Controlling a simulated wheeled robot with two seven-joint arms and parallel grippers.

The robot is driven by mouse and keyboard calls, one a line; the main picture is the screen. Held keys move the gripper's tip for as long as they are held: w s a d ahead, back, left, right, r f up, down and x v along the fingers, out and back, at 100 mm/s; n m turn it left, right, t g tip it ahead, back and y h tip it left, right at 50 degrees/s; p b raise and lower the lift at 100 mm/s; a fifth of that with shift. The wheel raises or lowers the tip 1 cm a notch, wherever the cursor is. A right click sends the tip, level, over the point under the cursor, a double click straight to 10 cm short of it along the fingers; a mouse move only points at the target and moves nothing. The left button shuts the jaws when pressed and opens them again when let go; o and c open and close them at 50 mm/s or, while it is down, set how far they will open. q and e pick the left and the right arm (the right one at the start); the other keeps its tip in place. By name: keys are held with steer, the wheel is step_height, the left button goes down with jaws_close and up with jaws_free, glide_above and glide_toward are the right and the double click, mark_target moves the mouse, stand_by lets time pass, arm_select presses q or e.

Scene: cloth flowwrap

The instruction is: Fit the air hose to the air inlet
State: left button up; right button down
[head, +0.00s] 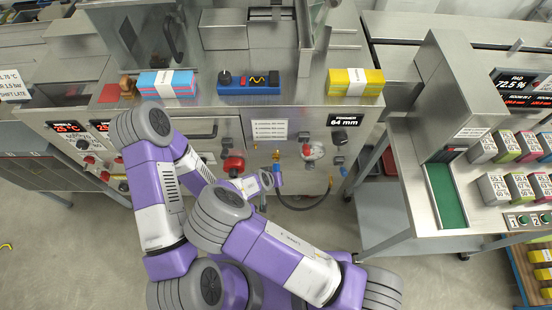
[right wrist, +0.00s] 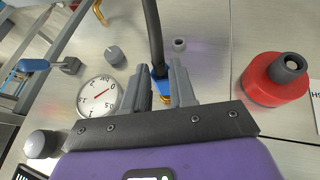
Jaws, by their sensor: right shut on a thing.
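The air hose (right wrist: 153,35) is black and ends in a blue coupling with a brass tip. My right gripper (right wrist: 163,92) is shut on the coupling (right wrist: 160,74), with the hose running up out of the fingers in the right wrist view. In the head view the brass tip (head: 276,154) points up the picture in front of the machine panel, and the hose (head: 302,207) loops down and right. A small grey ring-shaped fitting (right wrist: 180,45) sits on the panel beside the hose; I cannot tell whether it is the air inlet. My left gripper is hidden behind my arms.
A pressure gauge (head: 313,151) is right of the coupling and a red knob (head: 233,163) is left of it. A label plate (head: 269,130) is just above. Wrapped cloth stacks (head: 355,82) lie on the ledge above the panel.

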steer(key=shift+w+a+b, duration=0.1)
steer(key=shift+w+b, duration=0.35)
steer(key=shift+w, duration=0.85)
stand_by(0.5)
